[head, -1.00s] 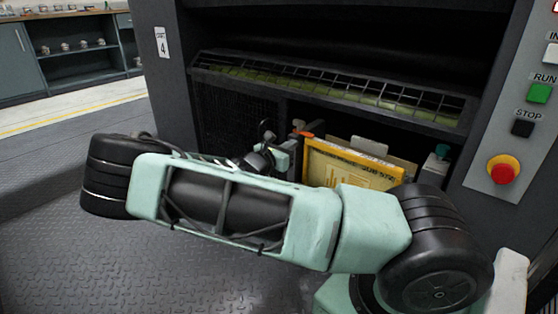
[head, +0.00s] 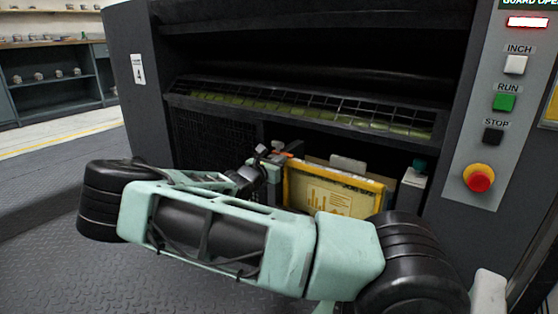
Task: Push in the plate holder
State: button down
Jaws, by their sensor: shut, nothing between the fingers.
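The plate holder looks to be the yellow-framed panel (head: 334,194) with a printed face, standing in the lower opening of the dark press unit. Its lower part is hidden behind my arm. My gripper (head: 268,152) is beside the panel's upper left corner, near an orange part (head: 295,148). The fingers are small and partly hidden; they look closed with nothing held. I cannot tell whether they touch the panel.
A slatted guard (head: 300,108) spans the press above the opening. A control panel on the right has a green run button (head: 504,102) and a red stop knob (head: 479,178). A small box with a green top (head: 415,174) stands right of the yellow panel. Open floor lies at left.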

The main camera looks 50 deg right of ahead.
jog(key=d+p, duration=0.2)
jog(key=d, duration=0.1)
jog(key=d+p, duration=0.6)
jog(key=shift+w, duration=0.3)
jog(key=shift+d+r, duration=0.1)
